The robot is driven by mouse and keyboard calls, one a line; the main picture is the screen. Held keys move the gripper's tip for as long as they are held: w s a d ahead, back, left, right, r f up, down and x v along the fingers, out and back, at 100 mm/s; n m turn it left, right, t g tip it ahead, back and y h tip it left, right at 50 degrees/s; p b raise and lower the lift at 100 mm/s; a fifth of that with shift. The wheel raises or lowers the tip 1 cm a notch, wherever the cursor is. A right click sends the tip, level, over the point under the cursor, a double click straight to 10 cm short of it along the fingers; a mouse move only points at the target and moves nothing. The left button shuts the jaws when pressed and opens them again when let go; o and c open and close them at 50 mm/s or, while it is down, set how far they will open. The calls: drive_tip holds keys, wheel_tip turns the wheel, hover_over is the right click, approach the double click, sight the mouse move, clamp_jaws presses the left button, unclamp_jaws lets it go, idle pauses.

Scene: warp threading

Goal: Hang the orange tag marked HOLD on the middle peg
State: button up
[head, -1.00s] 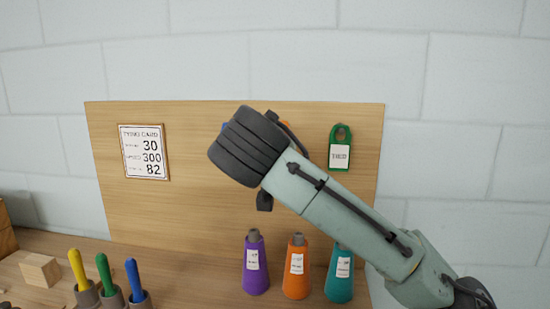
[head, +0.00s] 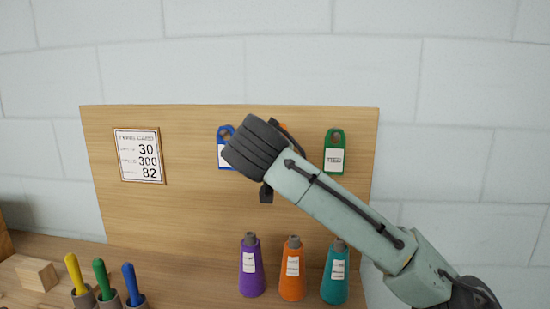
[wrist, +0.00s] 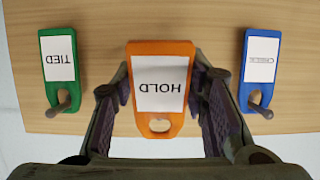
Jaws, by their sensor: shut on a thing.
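The orange tag marked HOLD (wrist: 160,88) is between the two fingers of my gripper (wrist: 160,106), which is shut on it. In the wrist view its text is upside down, and its hole shows wood colour with no peg visible in it. In the head view only a sliver of the orange tag (head: 283,126) shows behind my wrist. The blue tag (wrist: 258,70) and the green tag marked TIED (wrist: 59,68) hang on the outer pegs, one on each side of the orange tag. The middle peg is hidden in both views.
The wooden board (head: 190,220) carries a card (head: 139,156) at left. Purple (head: 251,268), orange (head: 292,270) and teal (head: 336,274) cones stand below it. Yellow, green and blue handled tools (head: 103,280) stand at lower left beside a wood block (head: 37,274).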

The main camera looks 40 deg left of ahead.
drive_tip(key=shift+x, duration=1.95)
drive_tip(key=o, duration=1)
drive_tip(key=v, duration=1.2)
